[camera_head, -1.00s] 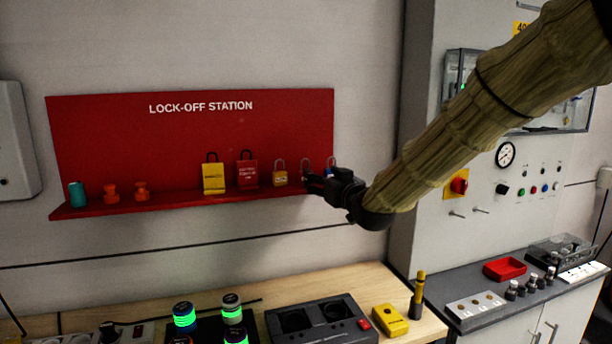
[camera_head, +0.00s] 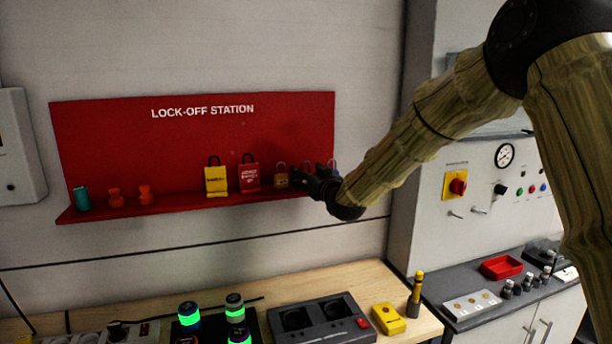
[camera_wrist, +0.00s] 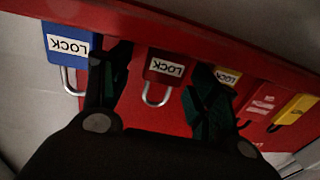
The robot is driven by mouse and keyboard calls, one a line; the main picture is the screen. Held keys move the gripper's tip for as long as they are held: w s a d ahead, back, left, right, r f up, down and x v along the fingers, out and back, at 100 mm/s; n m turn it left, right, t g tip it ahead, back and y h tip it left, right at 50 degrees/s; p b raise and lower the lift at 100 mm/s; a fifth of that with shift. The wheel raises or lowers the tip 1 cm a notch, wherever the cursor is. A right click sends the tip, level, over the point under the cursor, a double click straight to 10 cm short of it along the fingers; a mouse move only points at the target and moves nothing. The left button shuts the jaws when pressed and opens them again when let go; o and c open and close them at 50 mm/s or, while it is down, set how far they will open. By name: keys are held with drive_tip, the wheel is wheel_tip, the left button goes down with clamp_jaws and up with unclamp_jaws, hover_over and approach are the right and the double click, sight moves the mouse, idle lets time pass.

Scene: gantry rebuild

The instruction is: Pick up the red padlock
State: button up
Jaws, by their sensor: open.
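The red padlock (camera_wrist: 160,67), with a white LOCK label and a metal shackle, shows in the wrist view between my two fingers. My gripper (camera_wrist: 160,80) is open, with one finger on each side of the padlock; I cannot tell whether either touches it. In the head view my gripper (camera_head: 302,178) is at the right end of the red shelf and hides most of the padlock.
A blue padlock (camera_wrist: 68,42) is beside the left finger in the wrist view. A yellow padlock (camera_wrist: 228,76) is partly behind the right finger. A red lockout hasp (camera_head: 249,174) and a yellow one (camera_head: 216,179) stand farther left on the shelf (camera_head: 175,206).

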drive_tip(key=shift+w+a, duration=0.1)
drive_tip(key=shift+w, duration=0.1)
drive_tip(key=c, duration=1.2)
drive_tip(key=shift+o, duration=0.2)
drive_tip(key=shift+r, duration=0.15)
drive_tip(key=shift+r+b, duration=0.25)
drive_tip(key=shift+b, duration=0.1)
wheel_tip(320, 180, up, 2)
drive_tip(key=shift+r+b, duration=0.2)
drive_tip(key=shift+b, duration=0.5)
drive_tip(key=s+d+r+b, duration=0.1)
drive_tip(key=s+d+b, duration=0.1)
drive_tip(key=d, duration=0.5)
drive_tip(key=s+d+r+b, duration=0.1)
drive_tip(key=s+d+b, duration=0.1)
drive_tip(key=d, duration=0.6)
drive_tip(key=shift+s, duration=0.75)
